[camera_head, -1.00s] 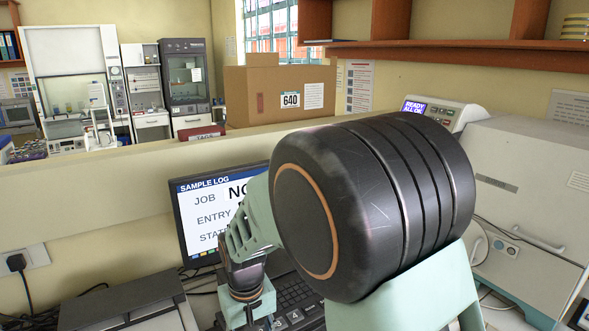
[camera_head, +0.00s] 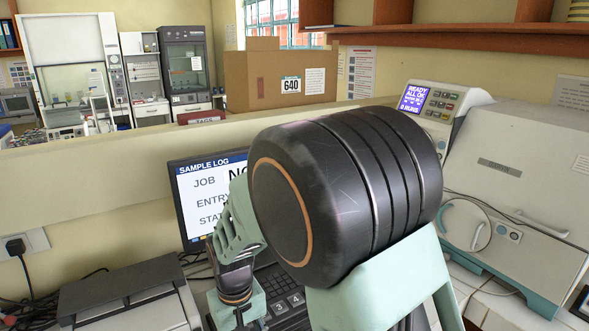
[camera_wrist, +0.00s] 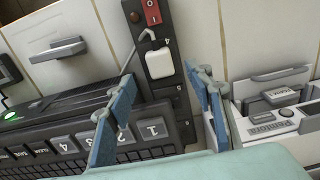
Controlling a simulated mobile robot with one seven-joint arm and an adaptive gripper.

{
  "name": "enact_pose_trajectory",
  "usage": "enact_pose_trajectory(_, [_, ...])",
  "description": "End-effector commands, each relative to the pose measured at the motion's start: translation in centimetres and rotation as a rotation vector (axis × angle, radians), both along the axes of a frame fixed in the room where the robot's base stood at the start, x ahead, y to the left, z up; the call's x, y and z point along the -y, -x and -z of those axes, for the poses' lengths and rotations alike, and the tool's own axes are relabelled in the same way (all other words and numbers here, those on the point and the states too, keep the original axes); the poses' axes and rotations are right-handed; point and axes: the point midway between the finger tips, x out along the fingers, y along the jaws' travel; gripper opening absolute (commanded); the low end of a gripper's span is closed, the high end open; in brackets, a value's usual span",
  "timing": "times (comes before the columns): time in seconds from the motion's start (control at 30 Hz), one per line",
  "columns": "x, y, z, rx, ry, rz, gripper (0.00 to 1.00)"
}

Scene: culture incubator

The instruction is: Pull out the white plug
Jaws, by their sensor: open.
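The white plug (camera_wrist: 159,63) sits in a dark power strip (camera_wrist: 171,84) in the wrist view, with a grey cord leaving its upper end. A red switch (camera_wrist: 152,12) is on the strip above it. My gripper (camera_wrist: 161,84) is open, with one blue finger on each side of the strip in the picture. The plug appears beyond the fingertips, between them; no contact shows. In the head view my arm hides the plug and strip, and I cannot make out the fingers there.
A laptop (camera_head: 208,195) stands behind my arm; its keyboard (camera_wrist: 80,150) lies close to the left finger in the wrist view. A large pale machine (camera_head: 530,165) stands at the right. A grey device (camera_head: 125,290) and a black wall plug (camera_head: 15,246) are at the left.

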Motion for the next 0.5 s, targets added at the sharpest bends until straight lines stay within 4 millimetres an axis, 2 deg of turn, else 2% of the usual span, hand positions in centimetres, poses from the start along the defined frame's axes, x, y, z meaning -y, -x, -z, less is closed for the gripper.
enact_pose_trajectory(0.03, [0.0,0.0,1.4,-0.001,0.001,0.0,0.48])
enact_pose_trajectory(0.2, [0.0,0.0,3.9,-0.002,0.001,0.0,0.48])
enact_pose_trajectory(0.33, [0.0,0.0,5.3,-0.001,0.001,-0.001,0.48])
enact_pose_trajectory(0.5, [0.0,0.0,5.9,0.0,0.0,-0.001,0.48])
